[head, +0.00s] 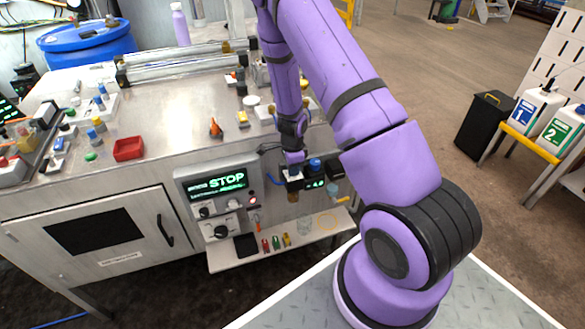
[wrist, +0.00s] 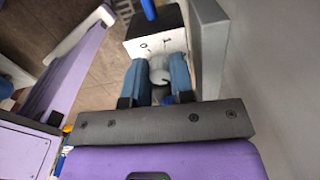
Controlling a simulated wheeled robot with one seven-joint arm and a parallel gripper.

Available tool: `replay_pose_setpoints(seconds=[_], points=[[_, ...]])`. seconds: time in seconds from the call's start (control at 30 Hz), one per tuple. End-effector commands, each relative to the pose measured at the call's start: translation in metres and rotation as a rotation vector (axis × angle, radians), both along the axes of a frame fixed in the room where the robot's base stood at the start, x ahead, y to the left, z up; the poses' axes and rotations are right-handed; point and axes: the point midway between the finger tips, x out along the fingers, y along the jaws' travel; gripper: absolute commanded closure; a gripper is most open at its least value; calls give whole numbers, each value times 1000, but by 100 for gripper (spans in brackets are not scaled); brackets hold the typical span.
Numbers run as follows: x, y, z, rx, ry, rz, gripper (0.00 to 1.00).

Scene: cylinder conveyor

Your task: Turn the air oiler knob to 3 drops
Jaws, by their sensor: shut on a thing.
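The air unit (head: 321,184), a black block with small green lit digits, is mounted on the bench front beside the control panel. A blue knob (head: 314,164) stands on its top. In the wrist view a pale grey knob (wrist: 159,69) sits on the white dial face (wrist: 172,42) of a black block, with dark marks like 0 and 1. My gripper (wrist: 160,78) is shut on this knob, its two blue fingers on either side. In the head view my gripper (head: 294,160) is over the unit's left part and hides the knob; the setting cannot be read clearly.
A control panel (head: 218,200) showing STOP stands left of the air unit. A red tray (head: 128,149) lies on the bench.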

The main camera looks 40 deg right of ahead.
Motion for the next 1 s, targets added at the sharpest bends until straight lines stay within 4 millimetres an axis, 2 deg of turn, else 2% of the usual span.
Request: replay_pose_setpoints(seconds=[0.63, 0.67, 0.7, 0.77, 1.0], points=[[2, 0, 1, -1, -4, -49, 100], [2, 0, 1, -1, -4, -49, 73], [2, 0, 1, -1, -4, -49, 64], [1, 0, 1, -1, -3, -49, 52], [1, 0, 0, 0, -1, -48, 52]])
